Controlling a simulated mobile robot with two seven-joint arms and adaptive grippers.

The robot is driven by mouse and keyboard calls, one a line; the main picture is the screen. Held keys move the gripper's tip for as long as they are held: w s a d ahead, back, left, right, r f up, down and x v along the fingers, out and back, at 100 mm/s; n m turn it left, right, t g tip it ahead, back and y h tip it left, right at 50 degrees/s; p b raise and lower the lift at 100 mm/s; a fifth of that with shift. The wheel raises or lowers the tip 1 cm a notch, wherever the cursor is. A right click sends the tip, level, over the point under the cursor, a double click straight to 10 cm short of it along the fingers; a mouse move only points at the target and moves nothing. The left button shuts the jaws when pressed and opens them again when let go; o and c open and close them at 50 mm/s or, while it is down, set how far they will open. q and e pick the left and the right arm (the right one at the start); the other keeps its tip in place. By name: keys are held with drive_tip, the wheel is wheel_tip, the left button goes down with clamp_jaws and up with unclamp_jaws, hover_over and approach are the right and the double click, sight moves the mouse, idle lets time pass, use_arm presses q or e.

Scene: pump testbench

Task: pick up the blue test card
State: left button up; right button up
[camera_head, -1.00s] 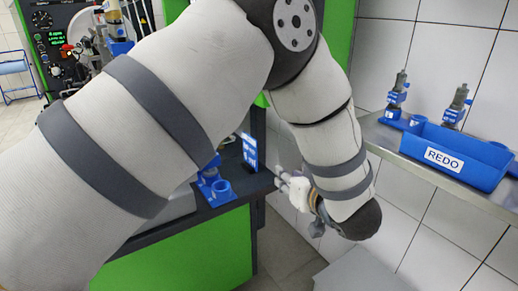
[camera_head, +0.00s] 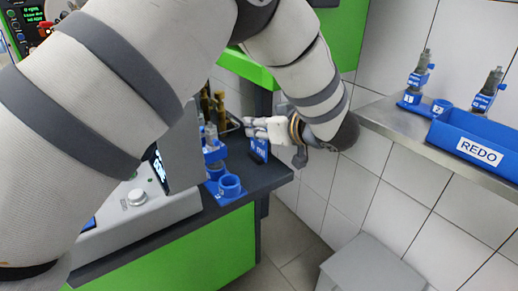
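The blue test card (camera_head: 259,151), with white print, stands on the dark bench top near its right end. My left arm comes in from the left and bends over the bench. My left gripper (camera_head: 248,126) points left, with its white fingers slightly apart and nothing seen between them. In the picture it is just above the card's upper edge and overlaps it a little. I cannot tell whether it touches the card. My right gripper is not in view.
A blue holder with a round cup (camera_head: 230,186) stands left of the card, with brass-coloured parts (camera_head: 213,105) behind. A grey device with a knob (camera_head: 137,197) is further left. At right, a shelf holds a blue REDO bin (camera_head: 450,138) and two upright pump units (camera_head: 417,75).

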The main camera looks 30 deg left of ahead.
use_arm(q)
drive_tip(key=shift+w+a+f, duration=0.15)
drive_tip(key=shift+w+a, duration=0.05)
drive_tip(key=shift+a, duration=0.25)
clamp_jaws()
wheel_tip(320, 180, up, 10)
drive_tip(key=shift+r+p, duration=0.1)
drive_tip(key=shift+p, duration=0.2)
